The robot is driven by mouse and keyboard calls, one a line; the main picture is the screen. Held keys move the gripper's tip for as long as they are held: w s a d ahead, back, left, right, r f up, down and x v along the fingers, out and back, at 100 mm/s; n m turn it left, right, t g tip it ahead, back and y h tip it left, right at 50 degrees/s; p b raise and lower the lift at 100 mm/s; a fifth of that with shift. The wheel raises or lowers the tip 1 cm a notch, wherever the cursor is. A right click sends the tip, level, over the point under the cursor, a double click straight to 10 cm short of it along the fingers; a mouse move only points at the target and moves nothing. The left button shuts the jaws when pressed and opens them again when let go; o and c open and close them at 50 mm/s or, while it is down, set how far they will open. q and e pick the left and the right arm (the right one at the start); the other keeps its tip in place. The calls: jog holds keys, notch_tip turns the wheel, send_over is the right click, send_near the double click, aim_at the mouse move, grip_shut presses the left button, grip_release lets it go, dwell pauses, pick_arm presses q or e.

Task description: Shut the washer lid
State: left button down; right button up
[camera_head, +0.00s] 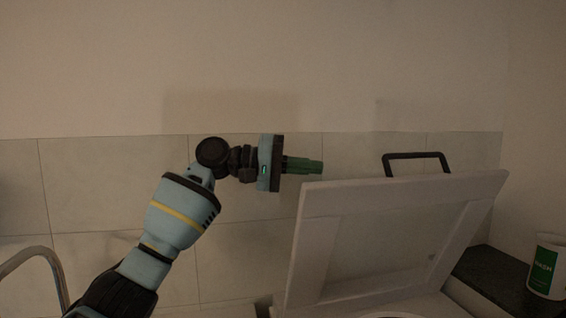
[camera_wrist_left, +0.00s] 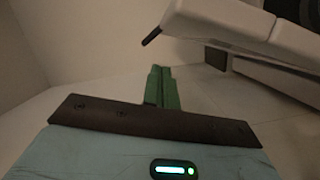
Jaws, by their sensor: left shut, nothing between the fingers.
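The washer lid (camera_head: 385,240) is a pale panel with a recessed middle. It stands raised and tilted in the lower right of the head view, with a black handle (camera_head: 417,156) above its top edge. My left gripper (camera_head: 318,166) is shut and empty. Its green fingers point right, just above and left of the lid's upper left corner; whether they touch it I cannot tell. The shut fingers also show in the left wrist view (camera_wrist_left: 161,78), with a pale panel edge (camera_wrist_left: 240,28), probably the lid, at upper right. The washer's body is mostly out of view below. My right gripper is not visible.
A white and green container (camera_head: 547,268) stands on a dark counter (camera_head: 490,272) right of the lid. A curved metal tap (camera_head: 38,262) is at the lower left. A tiled wall (camera_head: 100,190) runs behind. The space above the lid is clear.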

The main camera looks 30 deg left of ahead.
pick_arm(q)
jog(key=shift+s+d+f, duration=0.3)
jog(key=shift+s+d, duration=0.25)
jog(key=shift+s, duration=0.05)
jog(key=shift+s+d+f, duration=0.3)
jog(key=shift+s+d, duration=0.2)
jog(key=shift+s, duration=0.05)
jog(key=shift+s+d+f, duration=0.15)
jog(key=shift+d, duration=0.15)
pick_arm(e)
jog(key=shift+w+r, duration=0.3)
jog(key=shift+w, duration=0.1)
